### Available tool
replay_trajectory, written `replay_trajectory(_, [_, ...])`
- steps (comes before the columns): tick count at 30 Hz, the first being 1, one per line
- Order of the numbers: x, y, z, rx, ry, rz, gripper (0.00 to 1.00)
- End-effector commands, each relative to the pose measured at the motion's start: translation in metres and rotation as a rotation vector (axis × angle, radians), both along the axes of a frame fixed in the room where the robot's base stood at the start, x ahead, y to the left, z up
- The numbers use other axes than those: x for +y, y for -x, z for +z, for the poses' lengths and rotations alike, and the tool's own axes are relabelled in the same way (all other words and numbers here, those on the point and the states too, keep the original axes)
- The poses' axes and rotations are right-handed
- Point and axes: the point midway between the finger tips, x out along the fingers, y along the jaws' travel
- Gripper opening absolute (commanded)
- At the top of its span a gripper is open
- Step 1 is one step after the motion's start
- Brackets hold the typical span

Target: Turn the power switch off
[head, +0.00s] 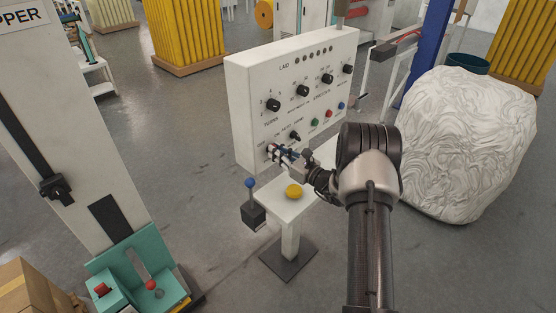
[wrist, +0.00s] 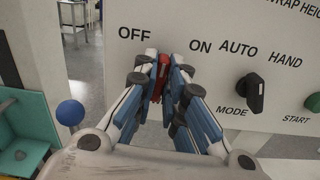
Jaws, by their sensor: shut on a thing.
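The power switch (wrist: 162,70) is a red handle on the white control panel (head: 245,100), between the OFF and ON labels in the wrist view. My gripper (wrist: 166,78) is shut on the switch, with blue and white fingers on either side of it. Only a narrow red strip shows between the fingertips, and its exact setting is hard to tell. In the head view my gripper (head: 273,150) is at the panel's lower left, and the switch is hidden there.
The black MODE knob (wrist: 254,93) and green START button (wrist: 313,102) are right of the fingers. A blue-ball lever (head: 250,184) and a yellow button (head: 293,191) stand below my gripper. A white wrapped bale (head: 465,140) is to the right. Open floor lies left of the panel.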

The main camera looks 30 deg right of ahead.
Motion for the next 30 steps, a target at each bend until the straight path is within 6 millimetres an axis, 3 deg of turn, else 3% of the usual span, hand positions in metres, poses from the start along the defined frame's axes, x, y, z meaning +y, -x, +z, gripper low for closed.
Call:
replay_trajectory(18, [0.0033, 0.001, -0.0047, -0.198, 0.537, 0.001, 0.0])
replay_trajectory(30, [0.0043, 0.0013, -0.0031, -0.276, 0.753, 0.0, 0.0])
